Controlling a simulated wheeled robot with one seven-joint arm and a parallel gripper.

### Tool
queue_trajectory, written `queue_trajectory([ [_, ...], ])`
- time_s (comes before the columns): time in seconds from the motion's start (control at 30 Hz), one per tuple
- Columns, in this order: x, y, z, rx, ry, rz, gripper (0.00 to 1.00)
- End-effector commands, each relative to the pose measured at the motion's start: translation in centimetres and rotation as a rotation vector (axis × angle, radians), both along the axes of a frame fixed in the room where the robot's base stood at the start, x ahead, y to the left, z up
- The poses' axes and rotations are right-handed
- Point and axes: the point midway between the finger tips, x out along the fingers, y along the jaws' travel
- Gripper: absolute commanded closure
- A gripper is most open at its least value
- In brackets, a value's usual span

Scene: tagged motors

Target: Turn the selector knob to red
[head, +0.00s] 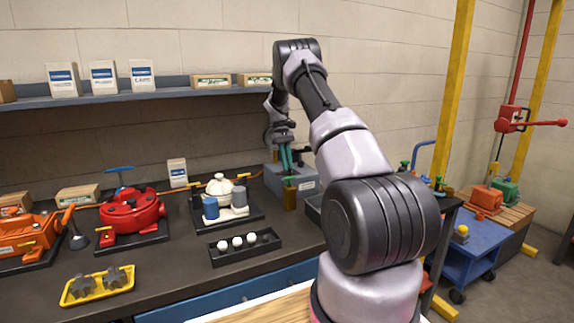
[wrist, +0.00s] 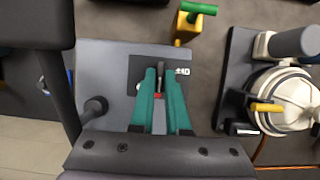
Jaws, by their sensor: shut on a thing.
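The selector box (head: 275,178) is a blue-grey housing at the back of the bench, right of the white machine. In the wrist view, its grey top (wrist: 105,60) carries a dark plate (wrist: 140,68) with small white marks. The selector knob (wrist: 160,68) is a small dark piece on this plate, mostly hidden between the fingers. My gripper (head: 286,166) reaches down over the box. Its teal fingers (wrist: 160,75) are close together and shut on the knob. A small red patch shows between the fingers; I cannot tell whether it is a setting mark.
A brass-yellow block with a green handle (head: 290,192) stands just in front of the box. A round black knob (wrist: 96,105) sticks up on the box's left in the wrist view. The white machine (head: 222,190) and red motor (head: 130,212) stand to the left.

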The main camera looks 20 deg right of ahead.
Motion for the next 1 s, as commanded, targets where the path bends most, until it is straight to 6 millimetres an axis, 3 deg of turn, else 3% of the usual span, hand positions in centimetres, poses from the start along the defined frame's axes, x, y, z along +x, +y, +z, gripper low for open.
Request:
queue_trajectory([
  [0.47, 0.1, 0.0, 0.2, 0.001, -0.005, -0.012, 1.0],
  [0.5, 0.1, 0.0, 0.2, 0.001, -0.005, -0.012, 0.75],
  [0.57, 0.1, 0.0, 0.1, 0.001, -0.005, -0.012, 0.56],
  [0.87, 0.1, 0.0, 0.1, 0.0, -0.002, -0.012, 0.56],
  [1.0, 0.1, 0.0, 1.2, -0.001, -0.003, -0.013, 0.56],
])
